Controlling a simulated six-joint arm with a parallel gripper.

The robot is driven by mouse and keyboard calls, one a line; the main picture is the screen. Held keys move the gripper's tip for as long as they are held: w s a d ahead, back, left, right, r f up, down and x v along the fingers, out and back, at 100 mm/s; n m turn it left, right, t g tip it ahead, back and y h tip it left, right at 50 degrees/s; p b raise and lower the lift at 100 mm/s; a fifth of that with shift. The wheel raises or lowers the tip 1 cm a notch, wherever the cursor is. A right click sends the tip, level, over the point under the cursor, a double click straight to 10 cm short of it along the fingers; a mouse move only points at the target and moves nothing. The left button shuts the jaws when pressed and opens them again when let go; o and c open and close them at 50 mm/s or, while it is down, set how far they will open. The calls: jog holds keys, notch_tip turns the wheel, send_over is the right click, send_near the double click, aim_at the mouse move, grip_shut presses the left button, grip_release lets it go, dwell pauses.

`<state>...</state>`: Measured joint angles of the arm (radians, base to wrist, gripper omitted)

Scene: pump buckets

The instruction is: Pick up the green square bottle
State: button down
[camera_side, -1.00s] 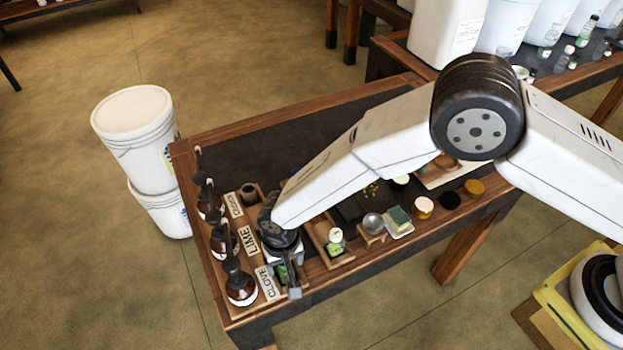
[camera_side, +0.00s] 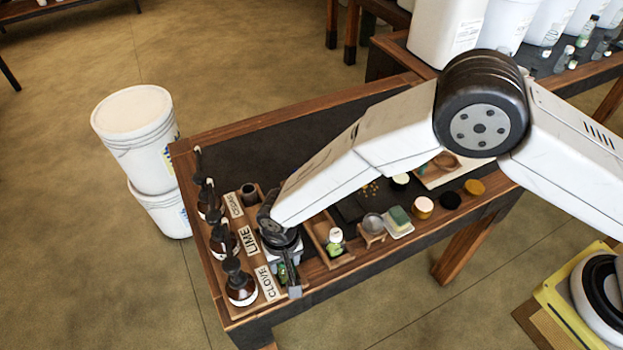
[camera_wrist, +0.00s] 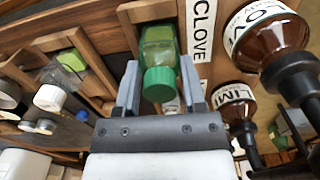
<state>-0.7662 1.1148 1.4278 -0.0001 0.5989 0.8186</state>
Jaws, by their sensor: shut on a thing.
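The green square bottle (camera_wrist: 157,45) has a round green cap (camera_wrist: 160,84). In the wrist view it lies between the two fingers of my gripper (camera_wrist: 161,85), which is shut on it. In the side view my gripper (camera_side: 290,275) points down at the front left of the table, and only a little green of the bottle (camera_side: 281,272) shows beside the fingers. The bottle is at the wooden tray next to the CLOVE label (camera_wrist: 201,30). I cannot tell whether its base touches the tray.
Brown pump bottles (camera_side: 240,287) stand in a row left of the labels, close to my gripper. A small bottle with a green label (camera_side: 335,242) stands in a wooden tray to the right. A soap dish with a green sponge (camera_side: 399,220) is further right. White buckets (camera_side: 140,140) stand on the floor.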

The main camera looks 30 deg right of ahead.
jog(key=shift+r, duration=2.65)
